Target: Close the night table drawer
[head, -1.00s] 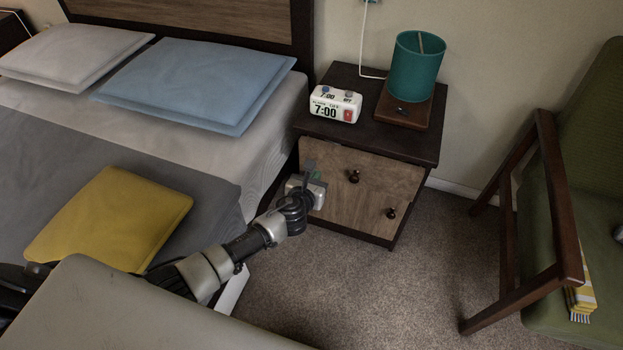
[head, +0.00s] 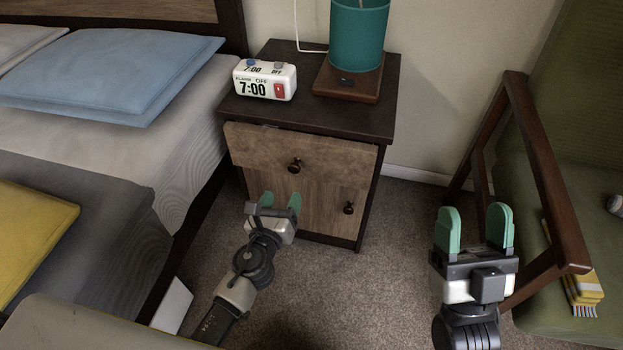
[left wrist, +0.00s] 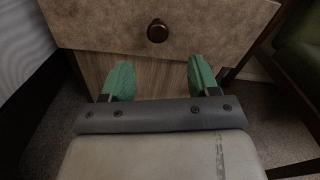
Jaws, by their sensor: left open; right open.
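The night table (head: 380,100) is dark wood with a lighter brown front. Its upper drawer (head: 345,157) has a dark round knob (head: 295,166) and stands slightly out from the body, with a narrow gap under the top. My left gripper (head: 281,200) is open and empty, in front of the lower door and below the drawer knob. In the left wrist view its green fingers (left wrist: 160,78) point at the lower door, with the drawer front (left wrist: 215,28) above them. Contact cannot be told. My right gripper (head: 474,212) is open and empty, right of the night table.
A white alarm clock (head: 265,82) and a teal lamp (head: 357,35) stand on the night table. The bed (head: 110,170) is at left. A green armchair with a wooden armrest (head: 545,165) is at right. Carpet (head: 350,285) lies clear between my grippers.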

